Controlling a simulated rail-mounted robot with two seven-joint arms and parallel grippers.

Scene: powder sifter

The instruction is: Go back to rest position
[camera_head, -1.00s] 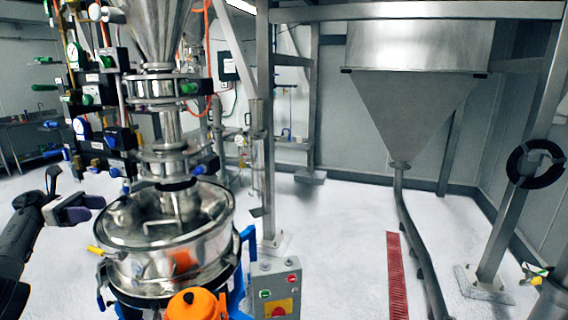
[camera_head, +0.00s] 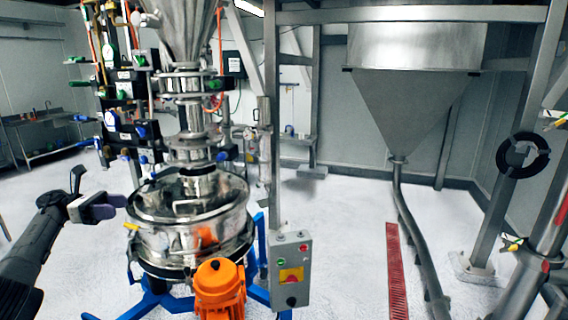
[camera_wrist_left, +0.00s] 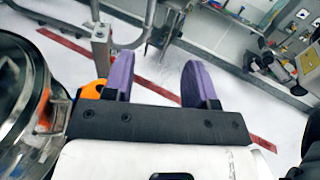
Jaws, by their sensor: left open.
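My left gripper (camera_head: 112,203) comes in from the left in the head view, beside the round steel sifter (camera_head: 190,215). In the left wrist view its two purple fingers (camera_wrist_left: 163,75) stand apart with nothing between them. The sifter's steel body (camera_wrist_left: 22,100) shows at the left edge of that view, apart from the fingers. My right gripper does not show in either view.
An orange motor (camera_head: 219,283) and a grey control box (camera_head: 290,270) stand at the sifter's front. A steel hopper (camera_head: 415,110) hangs in a frame at right. A red floor grating (camera_head: 396,270) lies below it.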

